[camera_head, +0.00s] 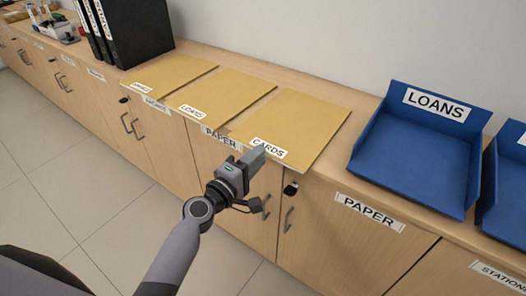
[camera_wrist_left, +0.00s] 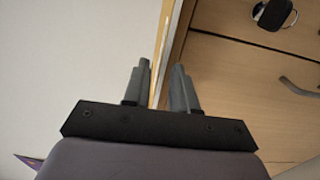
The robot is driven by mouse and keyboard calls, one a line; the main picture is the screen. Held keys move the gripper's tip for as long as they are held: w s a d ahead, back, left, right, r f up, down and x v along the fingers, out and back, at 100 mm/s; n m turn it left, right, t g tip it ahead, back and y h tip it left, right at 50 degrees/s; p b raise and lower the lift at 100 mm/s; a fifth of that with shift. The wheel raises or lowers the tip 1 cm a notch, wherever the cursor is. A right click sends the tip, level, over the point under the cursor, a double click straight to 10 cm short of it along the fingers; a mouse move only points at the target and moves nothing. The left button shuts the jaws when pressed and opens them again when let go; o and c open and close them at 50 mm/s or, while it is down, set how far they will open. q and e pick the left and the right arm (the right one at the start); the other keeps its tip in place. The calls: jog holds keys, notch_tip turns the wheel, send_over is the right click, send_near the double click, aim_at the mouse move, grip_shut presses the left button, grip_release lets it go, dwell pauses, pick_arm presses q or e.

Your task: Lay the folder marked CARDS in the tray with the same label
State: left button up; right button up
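The CARDS folder (camera_head: 301,122) is tan and lies flat on the counter, the rightmost of three folders, its white label at the front edge. My left gripper (camera_head: 257,155) is at the folder's front left corner in the head view. In the left wrist view, the open fingers (camera_wrist_left: 160,85) stand on either side of a thin yellow edge, apparently the folder's; I cannot tell whether they touch it. A blue tray marked LOANS (camera_head: 412,171) stands to the right. A second blue tray (camera_head: 507,195) is cut off at the right edge, its label unreadable. My right gripper is not in view.
The LOANS folder (camera_head: 222,99) and another tan folder (camera_head: 168,73) lie to the left. Black binders (camera_head: 138,30) stand beyond them. Cabinet doors with handles and a dark lock (camera_head: 291,189) are below the counter edge. Bare counter (camera_head: 352,112) lies between folder and tray.

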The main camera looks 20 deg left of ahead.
pick_arm(q)
jog(key=shift+x, duration=1.15)
